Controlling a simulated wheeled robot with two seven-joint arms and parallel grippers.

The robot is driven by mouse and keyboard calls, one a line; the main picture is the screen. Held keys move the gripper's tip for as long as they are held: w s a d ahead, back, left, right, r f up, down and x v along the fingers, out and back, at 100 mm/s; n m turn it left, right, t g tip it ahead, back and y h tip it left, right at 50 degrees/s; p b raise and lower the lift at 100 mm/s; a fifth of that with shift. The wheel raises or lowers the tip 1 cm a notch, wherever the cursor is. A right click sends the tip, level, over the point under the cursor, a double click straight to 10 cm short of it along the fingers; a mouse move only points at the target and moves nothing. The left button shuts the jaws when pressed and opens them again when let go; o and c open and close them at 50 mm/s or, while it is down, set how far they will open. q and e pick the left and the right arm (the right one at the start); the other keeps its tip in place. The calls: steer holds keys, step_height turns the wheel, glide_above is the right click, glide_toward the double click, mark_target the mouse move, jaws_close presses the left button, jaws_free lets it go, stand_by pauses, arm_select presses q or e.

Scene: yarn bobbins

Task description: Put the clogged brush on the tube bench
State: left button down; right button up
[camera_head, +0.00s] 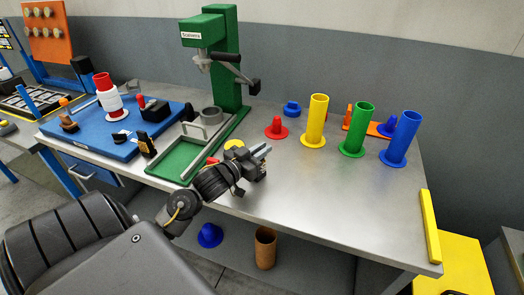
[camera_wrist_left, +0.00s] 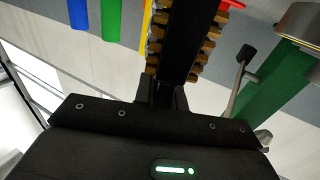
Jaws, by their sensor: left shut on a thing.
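My left gripper (camera_head: 261,157) hangs over the front part of the steel bench (camera_head: 320,190), which carries colored tubes. In the left wrist view the brush (camera_wrist_left: 207,48), with rows of tan tufts along its sides, sticks out from the gripper, which is shut on it. In the head view the brush is hard to tell apart from the dark gripper. I cannot tell whether it touches the bench top. The yellow tube (camera_head: 317,120), green tube (camera_head: 359,130) and blue tube (camera_head: 402,138) stand upright on the bench. My right gripper is not in view.
A green press (camera_head: 229,60) and green tray (camera_head: 180,160) stand left of the gripper. A blue board (camera_head: 100,130) with several small things lies farther left. A red peg (camera_head: 276,128) stands behind the gripper. The bench's front right is clear.

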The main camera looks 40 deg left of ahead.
arm_select(q)
steer(key=shift+f, duration=0.15)
steer(key=c, duration=1.5)
jaws_free()
steer(key=shift+o, duration=0.2)
steer(key=shift+s, duration=0.1)
steer(key=s+b, duration=0.1)
steer(key=s, duration=1.1)
steer(key=shift+a, duration=0.3)
